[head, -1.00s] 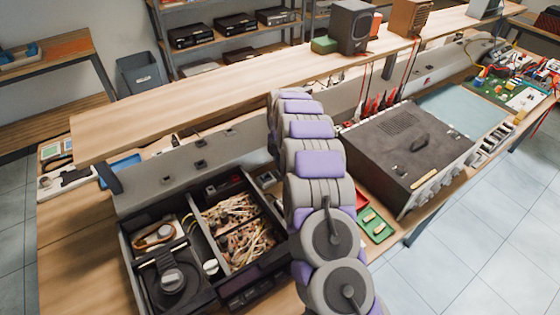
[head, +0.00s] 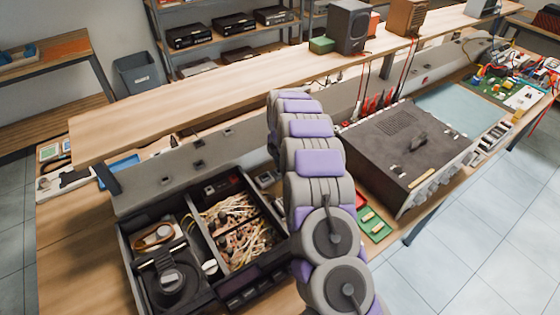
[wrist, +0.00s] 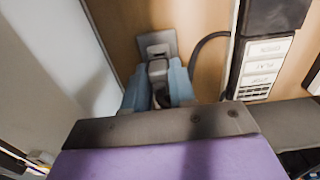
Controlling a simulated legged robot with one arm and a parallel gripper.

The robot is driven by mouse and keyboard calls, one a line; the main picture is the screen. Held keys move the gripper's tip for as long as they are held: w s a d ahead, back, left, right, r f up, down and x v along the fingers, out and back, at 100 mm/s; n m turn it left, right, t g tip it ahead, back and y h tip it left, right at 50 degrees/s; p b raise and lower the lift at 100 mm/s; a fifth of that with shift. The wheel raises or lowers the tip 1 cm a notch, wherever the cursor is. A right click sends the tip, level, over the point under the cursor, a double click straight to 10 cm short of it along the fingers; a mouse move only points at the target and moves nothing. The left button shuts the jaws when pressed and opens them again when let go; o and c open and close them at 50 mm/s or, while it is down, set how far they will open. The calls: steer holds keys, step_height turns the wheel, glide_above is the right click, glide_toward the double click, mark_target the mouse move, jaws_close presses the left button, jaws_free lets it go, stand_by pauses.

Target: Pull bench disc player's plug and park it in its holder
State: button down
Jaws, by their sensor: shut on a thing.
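The wrist view shows my gripper (wrist: 157,90), its two blue fingers shut on the sides of a dark grey plug (wrist: 158,70). The plug is right in front of a grey square fitting (wrist: 157,45) on a wood-coloured surface. I cannot tell whether the plug is seated in it, or whether this is a socket or the holder. A dark cord (wrist: 197,48) curves beside the right finger. In the head view an opened player-like unit (head: 207,190) with bare insides sits on the bench; my arm hides my gripper.
A dark panel with white labels (wrist: 267,65) stands close right of my gripper. In the head view a raised wooden shelf (head: 200,97) runs above a grey socket rail (head: 165,178). A large dark instrument (head: 400,155) stands right of my arm.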

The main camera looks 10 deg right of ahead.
steer(key=shift+f, duration=0.5)
stand_by(0.5)
steer(key=shift+r, duration=0.2)
steer(key=shift+r+p, duration=0.75)
steer(key=shift+r, duration=1.6)
steer(key=shift+s+a+r+m, duration=0.15)
steer(key=shift+s+r+m, duration=0.35)
steer(key=shift+m, duration=0.4)
steer(key=s+r+m, duration=0.3)
steer(key=s+m, duration=0.4)
steer(key=m, duration=0.3)
steer(key=s+r+m, duration=0.4)
steer(key=s+m, duration=0.3)
steer(key=m, duration=0.3)
steer(key=shift+s+m, duration=0.3)
steer(key=shift+s, duration=0.05)
